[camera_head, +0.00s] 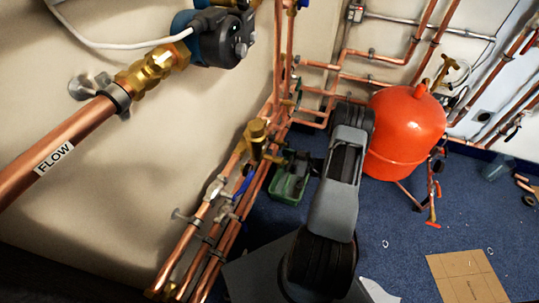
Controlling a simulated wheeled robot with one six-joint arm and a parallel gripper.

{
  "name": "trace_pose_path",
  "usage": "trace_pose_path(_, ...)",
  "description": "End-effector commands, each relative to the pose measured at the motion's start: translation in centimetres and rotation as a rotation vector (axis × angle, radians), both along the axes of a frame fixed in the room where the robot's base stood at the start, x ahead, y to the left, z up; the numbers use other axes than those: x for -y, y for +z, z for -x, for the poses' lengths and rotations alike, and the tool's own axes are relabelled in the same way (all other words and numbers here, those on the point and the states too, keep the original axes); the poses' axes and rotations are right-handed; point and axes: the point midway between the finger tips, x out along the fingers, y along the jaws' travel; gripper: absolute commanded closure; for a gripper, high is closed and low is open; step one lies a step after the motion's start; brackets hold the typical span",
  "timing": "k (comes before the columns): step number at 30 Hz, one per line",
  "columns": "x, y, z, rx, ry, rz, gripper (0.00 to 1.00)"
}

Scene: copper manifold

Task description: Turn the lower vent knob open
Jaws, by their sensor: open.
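A brass fitting with an upright body (256,138) stands on the copper pipes at the foot of the wall, left of my arm. I cannot tell whether it carries the lower vent knob, and no knob there is clear enough to read its turn. My gripper (281,157) is a small dark shape at the end of my arm, just right of the brass fitting and above a green container. Its jaws are open, though the fingers are too small and dark to see well. It appears apart from the brass fitting, with nothing visible held.
Copper pipes (205,232) run along the wall base, with a blue-lever valve (243,187). The green container (289,187) sits on the blue floor. A red tank (404,132) stands right of my arm. Cardboard (466,278) lies at lower right. A pump (218,35) is at top.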

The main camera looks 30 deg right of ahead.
Motion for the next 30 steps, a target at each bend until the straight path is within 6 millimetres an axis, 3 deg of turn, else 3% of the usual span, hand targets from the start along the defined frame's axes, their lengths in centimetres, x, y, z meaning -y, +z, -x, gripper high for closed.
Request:
trace_pose_path(6, -2.6, -0.1, -2.7, 0.001, 0.001, 0.001, 0.39)
trace_pose_path(12, -3.9, -0.1, -4.3, -0.001, -0.004, 0.001, 0.39)
trace_pose_path(26, -4.4, 0.0, -4.9, -0.001, -0.006, 0.001, 0.39)
trace_pose_path(30, -4.4, 0.0, -4.9, -0.001, -0.006, 0.001, 0.50)
